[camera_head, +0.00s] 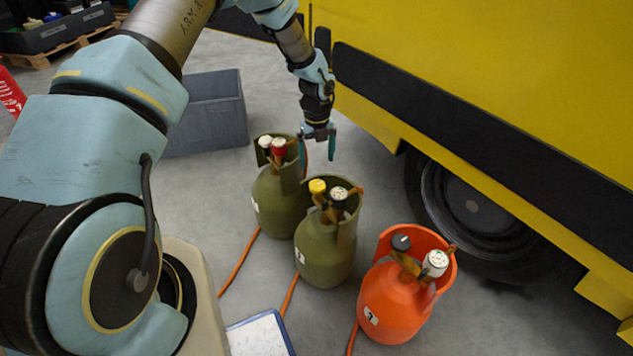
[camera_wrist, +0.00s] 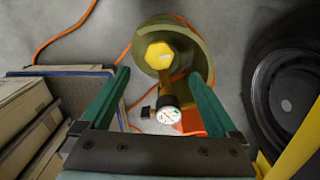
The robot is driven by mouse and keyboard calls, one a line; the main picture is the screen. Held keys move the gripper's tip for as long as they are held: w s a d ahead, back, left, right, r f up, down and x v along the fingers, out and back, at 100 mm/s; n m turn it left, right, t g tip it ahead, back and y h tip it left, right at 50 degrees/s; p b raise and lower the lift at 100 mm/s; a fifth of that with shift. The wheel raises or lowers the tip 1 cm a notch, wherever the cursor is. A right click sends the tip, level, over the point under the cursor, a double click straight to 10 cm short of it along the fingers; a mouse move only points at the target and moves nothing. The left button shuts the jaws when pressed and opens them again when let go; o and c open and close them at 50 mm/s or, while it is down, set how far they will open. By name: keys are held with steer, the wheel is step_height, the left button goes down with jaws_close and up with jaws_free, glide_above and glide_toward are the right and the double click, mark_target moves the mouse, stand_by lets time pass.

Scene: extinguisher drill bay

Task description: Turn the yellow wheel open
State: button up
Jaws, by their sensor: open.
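The yellow wheel (camera_head: 317,186) tops the valve of the middle olive cylinder (camera_head: 325,258), beside a white round gauge (camera_head: 339,193). In the wrist view the yellow wheel (camera_wrist: 159,56) is a faceted knob with a pale label, and the gauge (camera_wrist: 170,116) lies below it. My gripper (camera_head: 317,150) points down, open and empty, above and behind the wheel in the head view. In the wrist view my gripper (camera_wrist: 158,74) has its fingers spread on both sides, with the wheel roughly centred just beyond the tips. They look apart from it.
Another olive cylinder (camera_head: 272,203) with a red knob stands behind, and an orange cylinder (camera_head: 393,306) with a grey knob in front right. Orange hoses cross the floor. A yellow vehicle (camera_head: 520,75) with a black tyre (camera_head: 470,213) borders the right. A grey crate (camera_head: 208,112) stands behind.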

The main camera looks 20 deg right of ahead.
mark_target(317, 183)
step_height(317, 183, down, 10)
steer(key=shift+r, duration=0.2)
steer(key=c, duration=1.4)
